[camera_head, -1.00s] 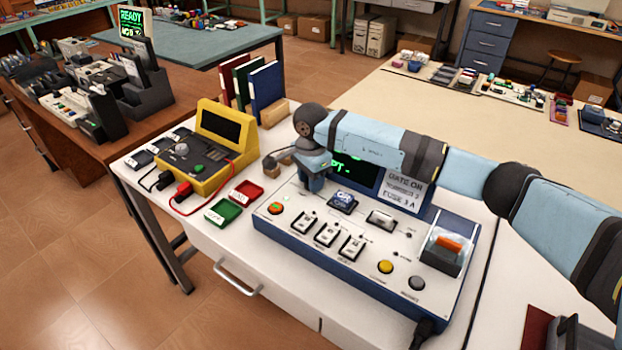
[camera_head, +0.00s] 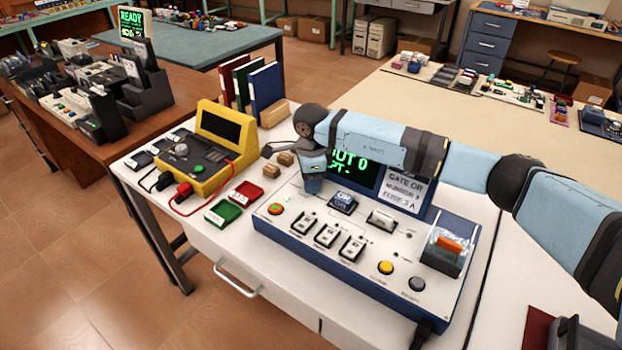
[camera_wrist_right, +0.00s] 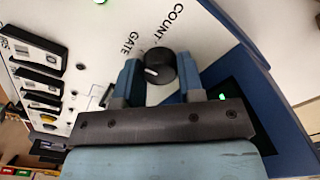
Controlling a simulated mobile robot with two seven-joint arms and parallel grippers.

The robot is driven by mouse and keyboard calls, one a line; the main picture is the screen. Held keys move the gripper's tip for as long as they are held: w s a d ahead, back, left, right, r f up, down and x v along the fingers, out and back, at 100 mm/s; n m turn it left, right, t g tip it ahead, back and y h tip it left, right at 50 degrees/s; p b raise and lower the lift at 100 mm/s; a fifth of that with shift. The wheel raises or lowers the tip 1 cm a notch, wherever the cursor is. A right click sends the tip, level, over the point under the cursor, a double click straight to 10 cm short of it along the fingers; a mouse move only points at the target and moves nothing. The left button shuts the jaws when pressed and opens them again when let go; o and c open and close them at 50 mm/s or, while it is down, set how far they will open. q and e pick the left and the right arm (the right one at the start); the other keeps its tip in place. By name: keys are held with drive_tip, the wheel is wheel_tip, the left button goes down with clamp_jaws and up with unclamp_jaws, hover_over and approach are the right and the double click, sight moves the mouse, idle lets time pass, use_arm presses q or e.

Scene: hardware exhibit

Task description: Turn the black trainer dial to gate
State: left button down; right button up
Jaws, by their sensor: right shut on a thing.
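The black trainer dial (camera_wrist_right: 162,67) shows in the right wrist view on the white panel of the blue-sided trainer (camera_head: 300,255). The word GATE stands above left of the dial and COUNT above it. The dial's white mark is on its left side. My right gripper (camera_wrist_right: 159,80) has one finger on each side of the dial and is shut on it. In the head view my right gripper (camera_head: 313,187) reaches down to the panel's back left corner and hides the dial. My left gripper is not in view.
The green-lit screen (camera_head: 352,168) is partly behind my arm. A yellow meter (camera_head: 205,150) and red and green trays stand left.

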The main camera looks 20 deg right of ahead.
drive_tip(key=o, duration=0.9)
drive_tip(key=shift+r, duration=0.15)
wheel_tip(320, 180, up, 14)
drive_tip(key=shift+f, duration=0.2)
